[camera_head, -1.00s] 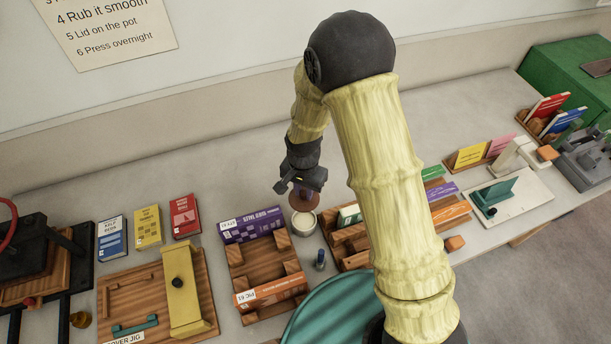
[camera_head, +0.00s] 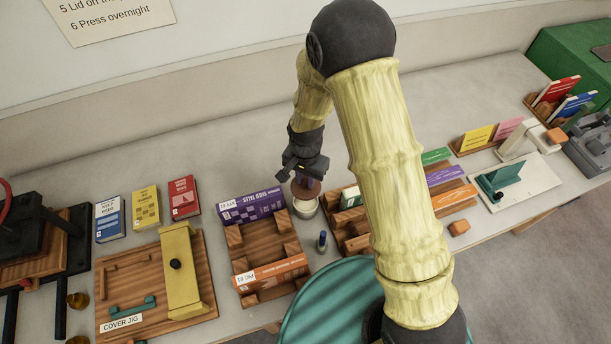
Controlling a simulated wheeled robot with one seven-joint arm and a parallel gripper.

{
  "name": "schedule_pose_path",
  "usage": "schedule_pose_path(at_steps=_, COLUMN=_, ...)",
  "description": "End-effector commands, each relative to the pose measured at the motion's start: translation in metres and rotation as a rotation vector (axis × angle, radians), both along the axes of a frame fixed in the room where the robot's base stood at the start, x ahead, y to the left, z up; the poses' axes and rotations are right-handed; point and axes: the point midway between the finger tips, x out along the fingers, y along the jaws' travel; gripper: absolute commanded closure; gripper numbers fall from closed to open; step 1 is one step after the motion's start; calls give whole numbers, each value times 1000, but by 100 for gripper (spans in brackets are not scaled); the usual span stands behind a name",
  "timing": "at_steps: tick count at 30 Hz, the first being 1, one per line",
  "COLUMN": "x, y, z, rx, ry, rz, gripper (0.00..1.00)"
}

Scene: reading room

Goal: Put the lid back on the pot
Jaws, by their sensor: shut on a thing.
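The pot (camera_head: 305,208) is a small pale round vessel on the bench, just right of the purple-spined book. Its pale open top shows at the front. My gripper (camera_head: 304,176) is above and just behind the pot, pointing down. It is shut on the lid (camera_head: 307,188), a small brown-red disc, partly hidden by the fingers. The lid overlaps the pot's back rim in this view and looks tilted. I cannot tell whether it touches the rim.
Left of the pot is a wooden rack with a purple book (camera_head: 252,206) and an orange book (camera_head: 270,274). A wooden rack (camera_head: 352,232) is close on the right. The bench behind the pot is clear.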

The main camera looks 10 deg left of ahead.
Motion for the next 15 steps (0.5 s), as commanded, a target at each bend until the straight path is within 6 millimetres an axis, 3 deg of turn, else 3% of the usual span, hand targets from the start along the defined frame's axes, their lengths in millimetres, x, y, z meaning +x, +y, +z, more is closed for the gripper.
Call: schedule_pose_path(at_steps=15, x=0, y=0, z=-4, rx=0, ry=0, rz=1, gripper=100)
